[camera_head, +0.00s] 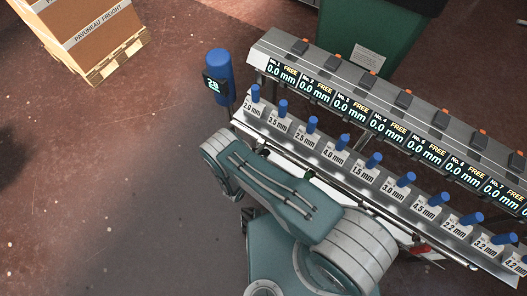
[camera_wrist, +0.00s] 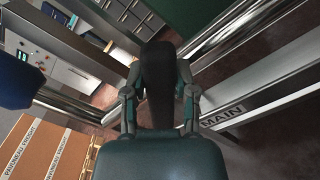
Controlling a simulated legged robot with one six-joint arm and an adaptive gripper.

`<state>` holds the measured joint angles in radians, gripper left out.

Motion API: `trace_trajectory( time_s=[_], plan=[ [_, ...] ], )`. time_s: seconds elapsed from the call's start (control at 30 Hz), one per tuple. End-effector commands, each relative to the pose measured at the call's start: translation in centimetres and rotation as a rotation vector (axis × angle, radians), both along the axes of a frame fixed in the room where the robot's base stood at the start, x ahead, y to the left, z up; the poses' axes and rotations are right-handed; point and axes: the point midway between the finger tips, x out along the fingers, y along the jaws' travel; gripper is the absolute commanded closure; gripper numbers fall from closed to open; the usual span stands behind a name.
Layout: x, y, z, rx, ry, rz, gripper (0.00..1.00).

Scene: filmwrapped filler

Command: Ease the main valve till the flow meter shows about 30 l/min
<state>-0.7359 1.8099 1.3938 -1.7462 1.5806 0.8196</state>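The flow meter display (camera_head: 213,84) sits on a blue cylinder (camera_head: 219,66) left of the rail. Its small digits look like 28, but the last digit is hard to read. In the wrist view my gripper (camera_wrist: 158,74) has a finger on each side of a dark upright handle (camera_wrist: 158,58), with both fingers close against it. A plate lettered MAIN (camera_wrist: 222,115) lies to its right, so the handle appears to be the main valve's. In the head view my arm hides the gripper and handle.
A rail with blue-topped stations (camera_head: 312,123) and FREE 0.0 mm displays (camera_head: 318,91) runs down to the right, close to my arm. A green bin (camera_head: 375,30) stands behind. Cartons (camera_head: 85,30) rest on a pallet (camera_head: 120,60) at upper left. The left floor is clear.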

Motion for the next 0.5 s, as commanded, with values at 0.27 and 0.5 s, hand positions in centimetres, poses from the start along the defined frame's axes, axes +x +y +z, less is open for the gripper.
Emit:
trace_trajectory(
  time_s=[0.27,0.5],
  plan=[
    [-0.16,-0.47,-0.35,0.05,-0.039,-0.006,1.0],
    [-0.29,-0.71,-0.6,0.098,-0.076,-0.008,1.0]
  ],
)
